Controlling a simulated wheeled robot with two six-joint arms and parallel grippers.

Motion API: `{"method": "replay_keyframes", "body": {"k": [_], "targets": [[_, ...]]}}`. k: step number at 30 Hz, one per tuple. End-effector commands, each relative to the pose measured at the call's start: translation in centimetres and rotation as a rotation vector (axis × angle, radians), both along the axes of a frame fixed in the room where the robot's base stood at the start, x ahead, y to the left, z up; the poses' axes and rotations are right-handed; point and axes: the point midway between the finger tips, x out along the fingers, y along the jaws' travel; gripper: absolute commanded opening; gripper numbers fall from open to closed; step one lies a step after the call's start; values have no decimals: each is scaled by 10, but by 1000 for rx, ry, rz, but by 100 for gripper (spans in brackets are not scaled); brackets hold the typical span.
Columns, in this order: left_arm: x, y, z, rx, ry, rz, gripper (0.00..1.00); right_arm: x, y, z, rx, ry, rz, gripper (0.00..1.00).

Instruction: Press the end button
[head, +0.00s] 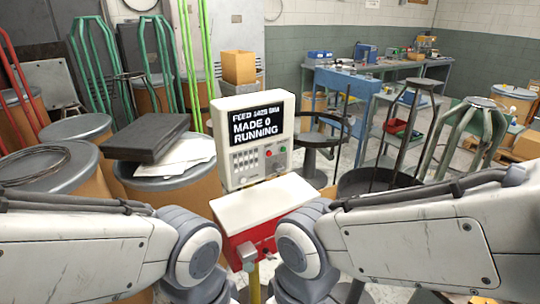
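A pale control console (222,130) stands upright at the centre, behind my two arms. Its black screen (258,131) reads "MADE 0" and "RUNNING" under a feed line. Below the screen are rows of small keys (244,161), a small red button (268,153) and a small green one (282,149). Their labels are too small to read, so I cannot tell which is the end button. My left and right arms reach in from both sides to the front of the machine, apart from the console. Both grippers are out of view below the picture.
A white-topped red machine body (262,203) sits below the console, between my wrists. A drum with a dark slab (146,137) stands on the left. A dark round tray (372,180) is on the right. A blue workbench (348,84) is at the back.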

Motion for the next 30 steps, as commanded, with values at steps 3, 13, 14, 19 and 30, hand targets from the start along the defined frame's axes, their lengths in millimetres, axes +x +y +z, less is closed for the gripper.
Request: {"method": "replay_keyframes", "body": {"k": [3, 13, 14, 19, 30], "targets": [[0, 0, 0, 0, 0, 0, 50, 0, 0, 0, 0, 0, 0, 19], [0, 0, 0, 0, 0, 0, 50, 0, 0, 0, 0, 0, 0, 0], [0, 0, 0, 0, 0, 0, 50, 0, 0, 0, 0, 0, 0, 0], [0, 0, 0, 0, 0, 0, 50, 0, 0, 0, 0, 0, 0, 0], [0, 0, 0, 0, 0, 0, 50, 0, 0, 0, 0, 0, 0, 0]]}}
